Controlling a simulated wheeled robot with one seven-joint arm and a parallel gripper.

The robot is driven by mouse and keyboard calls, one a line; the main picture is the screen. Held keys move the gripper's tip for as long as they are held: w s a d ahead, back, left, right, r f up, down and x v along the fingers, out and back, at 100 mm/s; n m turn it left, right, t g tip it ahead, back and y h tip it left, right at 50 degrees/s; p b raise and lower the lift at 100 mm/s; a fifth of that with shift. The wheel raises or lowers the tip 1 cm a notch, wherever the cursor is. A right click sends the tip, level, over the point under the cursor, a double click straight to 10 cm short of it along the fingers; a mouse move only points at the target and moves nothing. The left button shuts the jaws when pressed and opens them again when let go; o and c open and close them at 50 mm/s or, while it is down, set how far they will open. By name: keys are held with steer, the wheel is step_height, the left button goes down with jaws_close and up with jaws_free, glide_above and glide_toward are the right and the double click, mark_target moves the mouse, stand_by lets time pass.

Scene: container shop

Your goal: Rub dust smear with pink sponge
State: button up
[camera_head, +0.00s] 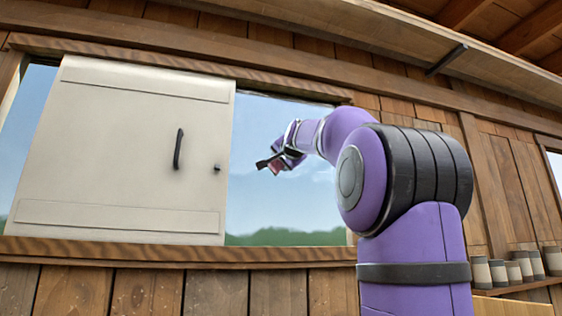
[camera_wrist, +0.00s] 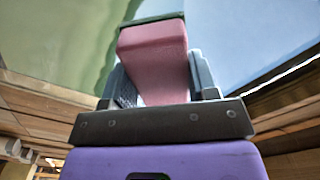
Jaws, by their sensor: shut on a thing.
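The pink sponge (camera_wrist: 155,60) is held between the two fingers of my gripper (camera_wrist: 160,80) in the wrist view. A dark green layer lies along the sponge's far edge. In the head view my gripper (camera_head: 277,163) is small, in front of the window pane (camera_head: 290,205), with a bit of the pink sponge (camera_head: 274,166) showing. I cannot tell whether the sponge touches the glass. I cannot make out the dust smear clearly in either view.
A cream sliding panel (camera_head: 130,130) with a dark handle (camera_head: 178,148) covers the window's left part. A wooden sill (camera_head: 180,250) runs below. A shelf (camera_head: 400,40) hangs above. Several jars (camera_head: 500,272) stand on a ledge at the lower right.

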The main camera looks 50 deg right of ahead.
steer(key=v, duration=0.3)
stand_by(0.5)
stand_by(0.5)
